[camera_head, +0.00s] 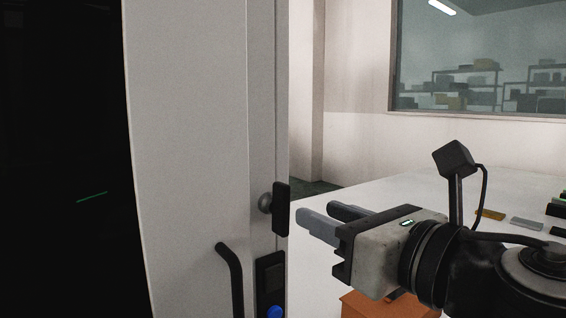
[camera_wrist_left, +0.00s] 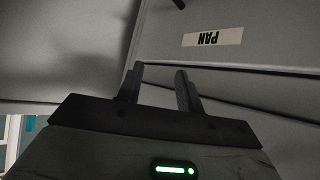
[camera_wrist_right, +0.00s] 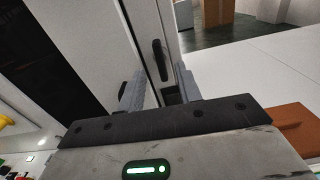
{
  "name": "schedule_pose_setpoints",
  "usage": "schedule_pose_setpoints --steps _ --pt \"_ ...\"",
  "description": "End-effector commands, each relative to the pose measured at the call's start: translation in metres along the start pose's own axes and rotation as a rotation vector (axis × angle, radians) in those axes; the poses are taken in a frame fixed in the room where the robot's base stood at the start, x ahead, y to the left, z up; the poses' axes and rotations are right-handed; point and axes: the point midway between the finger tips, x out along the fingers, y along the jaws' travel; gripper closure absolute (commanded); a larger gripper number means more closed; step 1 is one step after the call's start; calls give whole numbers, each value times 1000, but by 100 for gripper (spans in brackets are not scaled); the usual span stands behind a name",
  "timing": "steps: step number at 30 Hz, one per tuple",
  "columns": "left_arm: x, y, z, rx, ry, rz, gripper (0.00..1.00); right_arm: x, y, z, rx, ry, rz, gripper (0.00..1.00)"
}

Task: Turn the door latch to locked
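The door latch is a black upright paddle (camera_head: 281,208) on a round grey knob (camera_head: 265,202) at the edge of a light grey door (camera_head: 190,130) in the head view. My right gripper (camera_head: 318,219) is just right of the paddle, fingers pointing at it, apart and empty. In the right wrist view its fingers (camera_wrist_right: 161,88) are spread, with nothing clearly between them. I cannot tell whether they touch the latch.
A black bar handle (camera_head: 232,280) and a dark plate with a blue button (camera_head: 275,312) sit below the latch. A white table (camera_head: 400,190) with small flat items lies behind my right arm. An orange-brown box (camera_head: 365,306) is below the right gripper.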

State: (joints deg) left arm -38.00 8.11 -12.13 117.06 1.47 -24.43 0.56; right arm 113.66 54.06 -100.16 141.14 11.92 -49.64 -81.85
Motion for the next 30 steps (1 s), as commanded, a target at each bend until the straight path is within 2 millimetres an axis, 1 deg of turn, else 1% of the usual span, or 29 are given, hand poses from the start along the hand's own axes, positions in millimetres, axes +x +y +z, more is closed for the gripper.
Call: schedule_pose_setpoints --steps 1,5,6,9,12,16,21,29,30 --pt "-9 -1 -10 4 -7 -5 64 4 1 7 3 7 1 65" --pt "-17 -4 -16 19 -24 -17 64 11 3 7 5 4 7 65" --pt "-13 -4 -10 18 -23 -17 64 22 3 1 0 0 7 65" --pt "-13 -4 -10 18 -23 -18 64 44 3 0 -1 -1 6 65" --pt "-14 -5 -11 17 -24 -19 64 62 4 0 0 -2 6 65" --pt "-16 -5 -12 17 -26 -21 64 78 3 0 0 -3 5 65" --pt "-16 -5 -12 17 -28 -22 64 89 3 -1 0 -2 5 65" --pt "-16 -5 -12 18 -28 -22 64 90 3 -1 1 -3 5 65" --pt "-16 -5 -12 18 -28 -22 64 90 3 -1 1 -3 5 71"
